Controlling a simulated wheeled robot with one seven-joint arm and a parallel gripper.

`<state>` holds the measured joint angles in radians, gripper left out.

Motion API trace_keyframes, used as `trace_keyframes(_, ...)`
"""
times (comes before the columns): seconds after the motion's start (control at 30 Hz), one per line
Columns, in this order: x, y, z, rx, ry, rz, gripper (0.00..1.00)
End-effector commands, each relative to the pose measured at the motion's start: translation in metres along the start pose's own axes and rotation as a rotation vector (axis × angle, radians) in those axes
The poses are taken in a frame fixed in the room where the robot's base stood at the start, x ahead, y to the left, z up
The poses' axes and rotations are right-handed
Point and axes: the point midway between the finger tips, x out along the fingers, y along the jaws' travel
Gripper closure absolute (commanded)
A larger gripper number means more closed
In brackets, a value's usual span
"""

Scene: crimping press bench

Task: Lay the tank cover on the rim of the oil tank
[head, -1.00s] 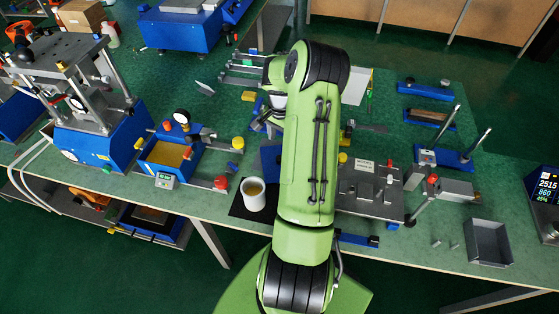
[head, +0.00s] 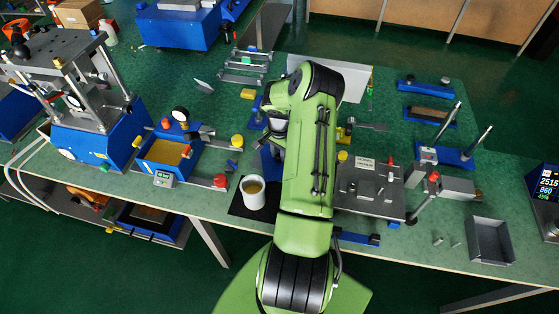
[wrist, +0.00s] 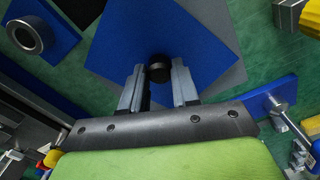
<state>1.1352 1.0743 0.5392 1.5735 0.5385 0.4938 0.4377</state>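The oil tank (head: 170,153) is an open blue box with yellow oil, left of the cover in the head view.
A white cup (head: 253,192) stands on the black mat (head: 240,208), close to the cover. A grey fixture plate (head: 370,190) lies right of my arm. A gauge and several coloured knobs stand around the tank. A blue press (head: 95,130) is at the left.

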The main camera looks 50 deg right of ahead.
Motion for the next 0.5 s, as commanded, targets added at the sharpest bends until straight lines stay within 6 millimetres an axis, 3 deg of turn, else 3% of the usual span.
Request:
trace_keyframes(0.03,-0.0001,0.0000,0.0001,0.000,0.000,0.000,0.78)
trace_keyframes(0.2,-0.0002,-0.0001,0.0001,0.000,0.000,0.000,1.00)
trace_keyframes(0.5,-0.0034,-0.0005,-0.0003,0.000,0.001,-0.001,1.00)
